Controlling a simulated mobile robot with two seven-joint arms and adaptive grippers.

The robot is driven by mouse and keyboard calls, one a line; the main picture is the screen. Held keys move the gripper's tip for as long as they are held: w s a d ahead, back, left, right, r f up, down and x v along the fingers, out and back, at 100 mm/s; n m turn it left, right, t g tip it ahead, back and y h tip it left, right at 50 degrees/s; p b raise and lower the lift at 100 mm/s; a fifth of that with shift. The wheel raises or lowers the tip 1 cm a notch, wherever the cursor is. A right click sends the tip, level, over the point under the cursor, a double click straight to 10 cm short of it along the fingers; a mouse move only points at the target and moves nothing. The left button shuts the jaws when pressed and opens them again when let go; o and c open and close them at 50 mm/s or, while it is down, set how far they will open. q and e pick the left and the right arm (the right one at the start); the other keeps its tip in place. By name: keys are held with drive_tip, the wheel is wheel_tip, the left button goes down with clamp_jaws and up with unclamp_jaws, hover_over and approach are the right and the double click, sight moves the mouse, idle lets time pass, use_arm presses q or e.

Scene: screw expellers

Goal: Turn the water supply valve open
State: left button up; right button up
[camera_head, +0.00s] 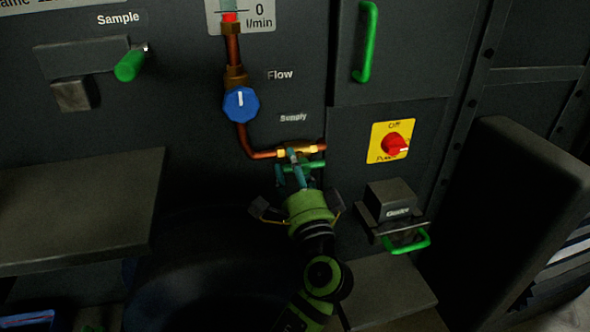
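The supply valve (296,151) is a brass fitting on a copper pipe, just under the "Supply" label. A green handle (317,165) shows close below the fitting and lies roughly level. My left gripper (291,172) reaches up from below, with its teal fingers at the handle, overlapping it in the picture. The fingers partly hide the handle and the valve's front. I cannot tell whether they touch or grip the handle. My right gripper is out of view.
A blue flow knob (241,105) sits up and left on the pipe. A red switch (394,145) on a yellow plate is to the right, above a box with a green handle (408,243). A dark shelf (75,205) juts out at left. A dark panel (500,215) stands at right.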

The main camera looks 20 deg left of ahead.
use_arm(q)
drive_tip(key=shift+s+d+r, duration=0.1)
idle(0.3)
drive_tip(key=shift+s+d, duration=0.1)
drive_tip(key=shift+s, duration=0.05)
drive_tip(key=v, duration=0.7)
drive_tip(key=shift+s, duration=0.15)
